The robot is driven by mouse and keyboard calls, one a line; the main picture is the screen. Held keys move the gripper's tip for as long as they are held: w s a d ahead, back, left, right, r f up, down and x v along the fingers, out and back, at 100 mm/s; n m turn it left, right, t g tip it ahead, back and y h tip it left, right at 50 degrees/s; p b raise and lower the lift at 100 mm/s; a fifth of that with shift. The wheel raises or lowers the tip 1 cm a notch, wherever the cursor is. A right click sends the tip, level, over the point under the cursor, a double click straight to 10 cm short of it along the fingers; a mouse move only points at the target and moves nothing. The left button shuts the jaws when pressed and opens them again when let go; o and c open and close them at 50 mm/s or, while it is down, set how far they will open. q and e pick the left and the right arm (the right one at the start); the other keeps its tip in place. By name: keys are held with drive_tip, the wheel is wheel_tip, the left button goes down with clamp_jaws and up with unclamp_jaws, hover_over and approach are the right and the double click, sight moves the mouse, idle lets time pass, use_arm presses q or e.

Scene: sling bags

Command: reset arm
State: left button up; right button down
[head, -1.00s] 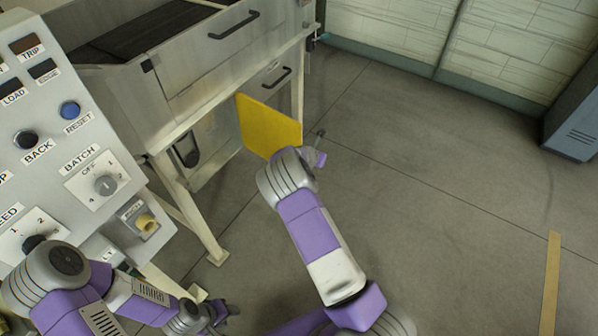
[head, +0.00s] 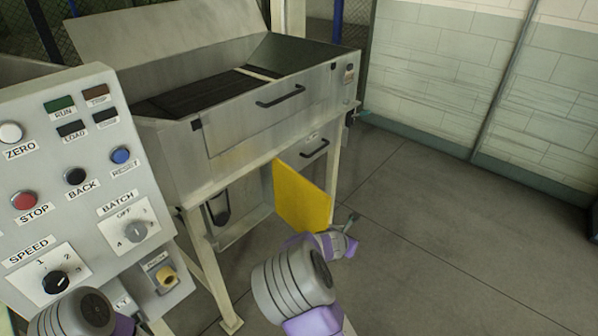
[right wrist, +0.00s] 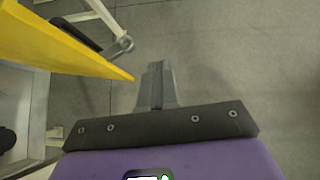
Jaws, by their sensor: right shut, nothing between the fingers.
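My right gripper (head: 350,221) is just right of the lower edge of a yellow panel (head: 300,196) that stands out from the front of a metal machine. In the right wrist view the fingers of my right gripper (right wrist: 157,75) are together with nothing between them, and the yellow panel (right wrist: 60,42) is to their left, apart from them. My left arm shows only as a grey joint at the bottom left of the head view; its gripper is out of the frame.
A control panel (head: 78,190) with buttons and dials stands close at the left. The metal machine (head: 250,115) with a dark handle and pale legs stands behind it.

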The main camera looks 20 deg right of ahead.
drive_tip(key=s+a+f+m+g+y, duration=0.25)
drive_tip(key=s+f+m, duration=0.25)
drive_tip(key=s+f, duration=0.3)
drive_tip(key=s+a+f+m+g+y, duration=0.25)
drive_tip(key=s+f+m, duration=0.3)
drive_tip(key=f, duration=0.45)
drive_tip(key=s+a+f+m+y, duration=0.2)
drive_tip(key=s+a+m+y, duration=0.4)
drive_tip(key=s+a+m, duration=0.9)
drive_tip(key=a+m, duration=0.1)
drive_tip(key=m, duration=0.2)
drive_tip(key=shift+g, duration=0.3)
drive_tip(key=shift+s+d+m, duration=0.1)
drive_tip(key=shift+m, duration=0.15)
